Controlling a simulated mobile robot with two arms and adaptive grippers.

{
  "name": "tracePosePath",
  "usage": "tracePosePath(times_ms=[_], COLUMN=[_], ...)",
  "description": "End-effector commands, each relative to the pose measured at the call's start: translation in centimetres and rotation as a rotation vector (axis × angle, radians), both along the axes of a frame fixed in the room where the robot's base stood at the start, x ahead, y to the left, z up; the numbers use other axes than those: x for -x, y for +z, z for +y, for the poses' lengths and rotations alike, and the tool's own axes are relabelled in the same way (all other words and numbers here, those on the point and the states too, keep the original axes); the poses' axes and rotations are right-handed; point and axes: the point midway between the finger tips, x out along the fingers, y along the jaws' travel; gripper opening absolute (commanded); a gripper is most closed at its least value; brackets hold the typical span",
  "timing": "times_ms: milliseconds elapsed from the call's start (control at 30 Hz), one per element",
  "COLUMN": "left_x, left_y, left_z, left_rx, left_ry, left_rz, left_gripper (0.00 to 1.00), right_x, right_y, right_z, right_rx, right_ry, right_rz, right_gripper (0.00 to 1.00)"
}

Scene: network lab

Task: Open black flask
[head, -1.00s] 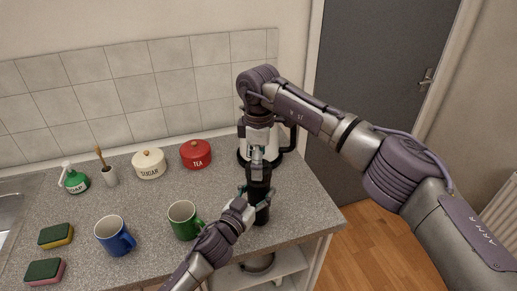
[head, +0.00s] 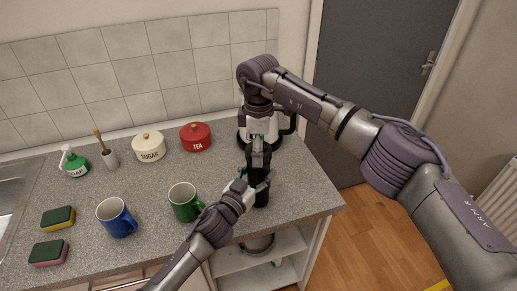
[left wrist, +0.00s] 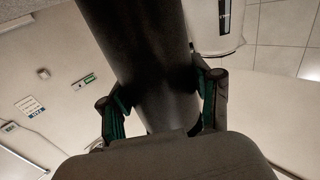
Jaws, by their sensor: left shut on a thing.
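The black flask (head: 262,197) stands upright near the right front edge of the counter, partly hidden by my grippers. My left gripper (head: 257,181) is shut around its body from the left front. In the left wrist view the flask (left wrist: 140,45) is a big dark cylinder between the two fingers of the left gripper (left wrist: 162,108). My right gripper (head: 259,150) points straight down at the flask's top. Its fingers overlap the top in the picture, so I cannot tell whether they grip it. The lid is hidden.
A green mug (head: 184,204) stands just left of my left gripper, with a blue mug (head: 116,219) beyond. A white kettle (head: 271,128) is close behind my right gripper. A red tea tin (head: 196,138) and cream sugar tin (head: 149,148) stand along the back.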

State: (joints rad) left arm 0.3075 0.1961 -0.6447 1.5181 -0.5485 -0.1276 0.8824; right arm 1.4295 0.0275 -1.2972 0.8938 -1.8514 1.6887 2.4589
Motion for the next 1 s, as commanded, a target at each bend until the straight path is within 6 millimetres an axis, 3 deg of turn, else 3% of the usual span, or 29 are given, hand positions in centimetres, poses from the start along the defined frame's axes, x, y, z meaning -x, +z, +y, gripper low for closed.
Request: tracePosePath(times_ms=[167,1000], left_x=[0.01,0.03], left_y=[-0.08,-0.10], left_z=[0.00,-0.02], left_rx=[-0.001,-0.001], left_ry=[0.000,0.000], left_rz=[0.002,0.002], left_gripper=[0.00,0.00], right_x=[-0.03,-0.02], right_y=[0.07,0.19], right_z=[-0.04,0.05], right_rx=[0.002,0.001], right_ry=[0.261,2.285], right_rz=[-0.001,0.000], right_gripper=[0.28,0.28])
